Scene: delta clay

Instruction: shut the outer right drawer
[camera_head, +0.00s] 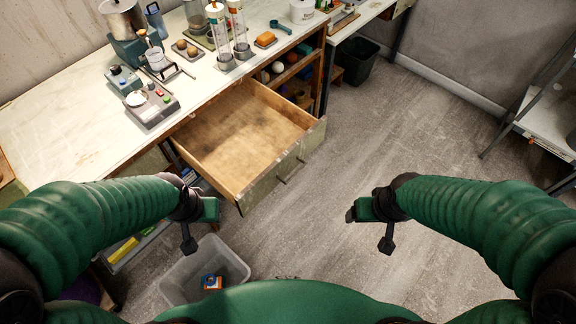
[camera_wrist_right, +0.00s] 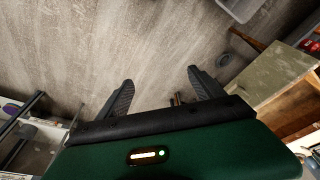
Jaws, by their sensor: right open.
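The outer right drawer (camera_head: 245,142) is pulled out from under the worktop in the head view. It is an empty wooden box with a grey-green front (camera_head: 282,168) and a dark bar handle (camera_head: 291,172). Its front also shows at the right of the right wrist view (camera_wrist_right: 275,80). My right gripper (camera_head: 368,212) is to the right of the drawer front, apart from it, over the floor. In the right wrist view its two fingers (camera_wrist_right: 160,97) are spread and empty. My left gripper (camera_head: 200,225) is left of the drawer's near corner; its fingers are not clear.
The worktop (camera_head: 75,130) carries a scale (camera_head: 152,105), glass cylinders (camera_head: 241,50) and pots. A clear bin (camera_head: 205,270) stands on the floor below the drawer. A black bin (camera_head: 357,62) stands at the back. The floor right of the drawer is clear.

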